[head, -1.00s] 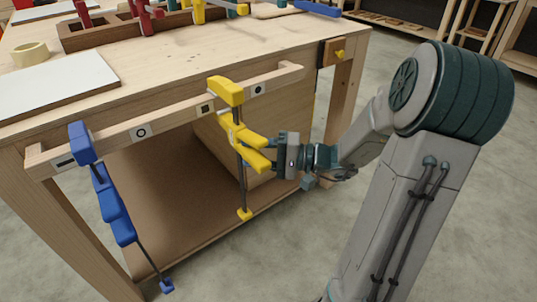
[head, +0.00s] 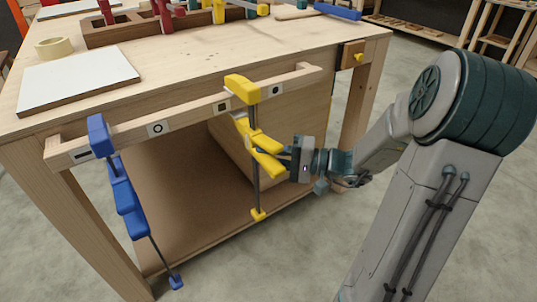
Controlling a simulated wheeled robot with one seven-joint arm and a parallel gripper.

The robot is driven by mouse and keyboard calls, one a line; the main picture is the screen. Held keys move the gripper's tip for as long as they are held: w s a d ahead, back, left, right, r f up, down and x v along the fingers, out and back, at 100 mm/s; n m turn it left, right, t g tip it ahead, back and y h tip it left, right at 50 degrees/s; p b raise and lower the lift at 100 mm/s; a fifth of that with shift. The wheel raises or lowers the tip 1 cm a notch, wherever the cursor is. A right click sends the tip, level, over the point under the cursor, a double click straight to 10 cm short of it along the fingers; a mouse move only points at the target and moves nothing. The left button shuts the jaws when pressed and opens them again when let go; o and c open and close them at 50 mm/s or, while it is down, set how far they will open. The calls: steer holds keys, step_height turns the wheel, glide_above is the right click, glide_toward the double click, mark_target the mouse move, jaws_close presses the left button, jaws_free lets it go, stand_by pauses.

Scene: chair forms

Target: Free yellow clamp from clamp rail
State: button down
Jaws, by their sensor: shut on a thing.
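The yellow clamp (head: 254,165) stands almost upright at the clamp rail (head: 190,115) in the head view. Its yellow head lies over the rail's top edge, between a dark square mark and a ring mark. Its dark bar hangs below, with a yellow foot near the bottom. My gripper (head: 276,151) comes in from the right below the rail and is shut on the yellow clamp at its body and handle. The fingertips are partly hidden by the clamp's yellow parts. I cannot tell whether the head touches the rail.
A blue clamp (head: 124,195) hangs tilted at the rail's left end. On the wooden bench top (head: 200,70) lie a white board (head: 78,80), a tape roll (head: 54,47) and a wooden rack (head: 120,35) with clamps. A bench leg (head: 358,110) stands behind my wrist. The floor to the right is open.

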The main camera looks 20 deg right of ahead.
step_height(320, 180, down, 17)
steer(key=b, duration=1.1)
stand_by(2.7)
steer(key=shift+f, duration=0.1)
steer(key=shift+r, duration=0.45)
stand_by(0.3)
steer(key=s+d, duration=0.4)
steer(key=s, duration=0.9)
steer(key=shift+s+d+p, duration=0.15)
steer(key=shift+d+p, duration=0.05)
steer(key=shift+p, duration=0.15)
stand_by(0.7)
